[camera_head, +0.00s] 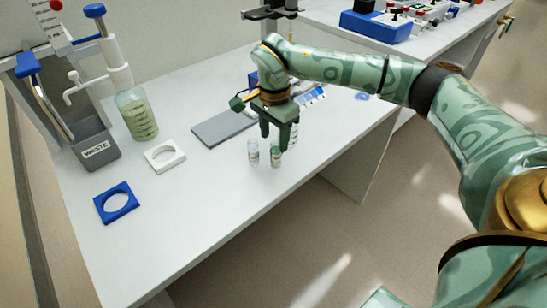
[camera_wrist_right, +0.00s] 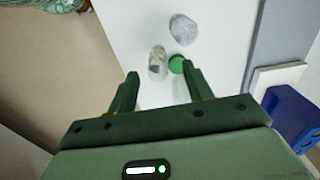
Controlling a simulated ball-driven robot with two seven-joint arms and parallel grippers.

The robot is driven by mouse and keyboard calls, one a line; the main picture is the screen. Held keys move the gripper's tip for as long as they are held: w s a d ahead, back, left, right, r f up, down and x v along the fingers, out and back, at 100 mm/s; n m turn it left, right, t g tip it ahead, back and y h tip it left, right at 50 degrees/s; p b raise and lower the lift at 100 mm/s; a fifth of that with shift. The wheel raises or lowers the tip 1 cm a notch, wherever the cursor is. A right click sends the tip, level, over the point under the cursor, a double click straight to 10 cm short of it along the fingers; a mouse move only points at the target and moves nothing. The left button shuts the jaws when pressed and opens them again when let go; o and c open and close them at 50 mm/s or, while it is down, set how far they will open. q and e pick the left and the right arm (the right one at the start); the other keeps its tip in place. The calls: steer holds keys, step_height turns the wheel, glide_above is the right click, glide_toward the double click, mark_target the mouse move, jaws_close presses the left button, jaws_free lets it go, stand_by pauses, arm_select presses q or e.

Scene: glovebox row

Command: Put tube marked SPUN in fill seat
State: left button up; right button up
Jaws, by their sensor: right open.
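My right gripper (camera_head: 274,143) is open, pointing down over a small group of tubes on the white bench. One clear tube (camera_head: 253,151) stands left of its fingers. A second tube (camera_head: 276,156) shows just below the fingertips, and a third (camera_head: 294,137) is partly hidden behind the gripper. No SPUN mark is readable. A white square ring (camera_head: 165,155) and a blue square ring (camera_head: 117,202) lie to the left; which is the fill seat is unclear. My left gripper is out of view.
A grey pad (camera_head: 222,128) lies left of the gripper. A grey WASTE bin (camera_head: 96,147) and a dispenser bottle (camera_head: 137,115) stand at the back left. The bench front is clear. A blue box (camera_head: 375,26) is on the farther bench.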

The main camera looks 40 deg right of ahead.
mark_target(276, 150)
steer(key=shift+f, duration=0.5)
steer(key=f+b, duration=0.1)
steer(key=f, duration=0.1)
steer(key=f+b, duration=0.2)
steer(key=shift+s+d+f, duration=0.15)
steer(key=shift+d, duration=0.05)
steer(key=shift+f, duration=0.1)
steer(key=shift+r, duration=0.25)
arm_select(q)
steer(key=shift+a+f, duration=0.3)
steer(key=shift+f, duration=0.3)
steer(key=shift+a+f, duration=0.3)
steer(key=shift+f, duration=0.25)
arm_select(e)
jaws_close()
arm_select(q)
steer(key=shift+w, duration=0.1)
